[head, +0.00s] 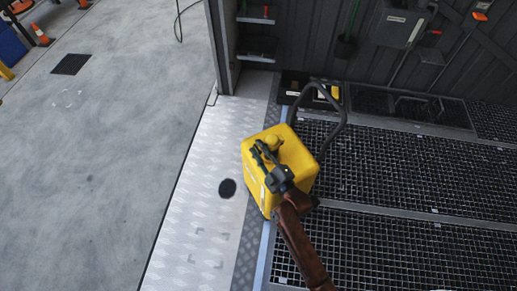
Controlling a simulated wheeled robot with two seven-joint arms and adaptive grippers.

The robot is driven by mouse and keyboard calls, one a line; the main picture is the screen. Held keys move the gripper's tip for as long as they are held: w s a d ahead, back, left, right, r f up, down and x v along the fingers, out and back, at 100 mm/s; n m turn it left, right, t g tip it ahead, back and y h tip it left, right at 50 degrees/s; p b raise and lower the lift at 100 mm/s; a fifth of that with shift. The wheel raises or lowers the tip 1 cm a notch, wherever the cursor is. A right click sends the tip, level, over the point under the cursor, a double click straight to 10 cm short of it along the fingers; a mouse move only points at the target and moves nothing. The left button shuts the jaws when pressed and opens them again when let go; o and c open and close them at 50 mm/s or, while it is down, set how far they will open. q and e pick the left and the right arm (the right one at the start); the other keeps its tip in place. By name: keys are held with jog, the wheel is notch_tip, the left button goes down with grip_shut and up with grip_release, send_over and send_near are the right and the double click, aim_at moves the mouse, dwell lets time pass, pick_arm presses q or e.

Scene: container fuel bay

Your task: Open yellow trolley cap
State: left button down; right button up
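The yellow trolley (296,158) is a box-shaped yellow container standing at the edge of the dark floor grating. A rounded yellow cap (273,142) shows on its top, near the far left side. My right gripper (259,152) is over the top of the trolley, its dark fingers beside the cap on the near left side. The fingers are small and overlap the cap in this view, so I cannot tell whether they touch it or how far apart they are. My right arm hides part of the trolley's near side. My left gripper is out of view.
A black hose (342,112) loops up behind the trolley. A dark tray (297,82) sits by the wall, and a grey box (399,25) hangs on it.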

jog(key=shift+c, duration=0.4)
grip_shut()
jog(key=shift+f, duration=0.1)
jog(key=shift+s+f, duration=0.1)
